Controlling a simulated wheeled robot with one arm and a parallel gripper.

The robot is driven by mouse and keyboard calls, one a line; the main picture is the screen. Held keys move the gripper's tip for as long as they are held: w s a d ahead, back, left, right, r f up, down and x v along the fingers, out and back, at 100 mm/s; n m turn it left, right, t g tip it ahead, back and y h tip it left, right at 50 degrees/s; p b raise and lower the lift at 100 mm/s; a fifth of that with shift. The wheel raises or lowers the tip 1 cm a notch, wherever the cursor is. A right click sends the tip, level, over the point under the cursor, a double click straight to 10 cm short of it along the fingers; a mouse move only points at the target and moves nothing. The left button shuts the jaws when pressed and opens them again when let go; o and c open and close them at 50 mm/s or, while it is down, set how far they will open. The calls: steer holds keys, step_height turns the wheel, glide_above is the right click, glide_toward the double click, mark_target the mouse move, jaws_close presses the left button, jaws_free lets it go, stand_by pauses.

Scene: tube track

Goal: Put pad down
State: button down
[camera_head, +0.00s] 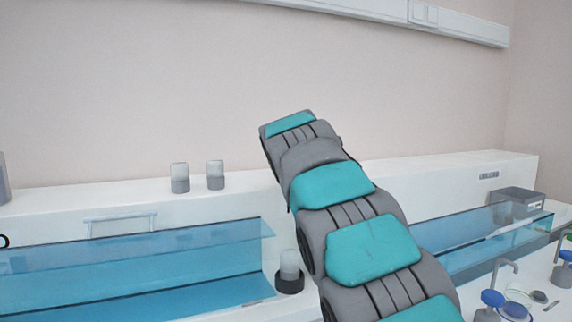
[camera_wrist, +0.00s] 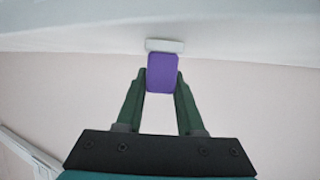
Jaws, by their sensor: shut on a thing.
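In the wrist view, a purple pad (camera_wrist: 162,73) sits between the tips of my gripper (camera_wrist: 163,82). The two green fingers are shut on its sides. A pale, flat strip (camera_wrist: 165,45) shows just beyond the pad's far edge; I cannot tell whether it is part of the pad or a separate thing. In the head view, neither the pad nor my gripper shows; my own grey and teal arm fills the middle and reaches up toward the wall.
The white counter (camera_head: 240,197) runs along the wall. Two small jars (camera_head: 180,178) (camera_head: 215,175) stand on its ledge. A blue transparent tank (camera_head: 140,270) is at left and another (camera_head: 470,240) at right. A dark-based jar (camera_head: 289,270) stands beside my arm.

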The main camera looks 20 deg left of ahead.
stand_by(0.3)
steer(key=c, duration=0.5)
jaws_free()
steer(key=shift+f, duration=0.1)
steer(key=shift+s, duration=0.1)
steer(key=shift+s+r, duration=0.25)
steer(key=shift+r, duration=0.05)
steer(key=b+v, duration=0.1)
steer(key=v, duration=1)
steer(key=shift+s, duration=0.15)
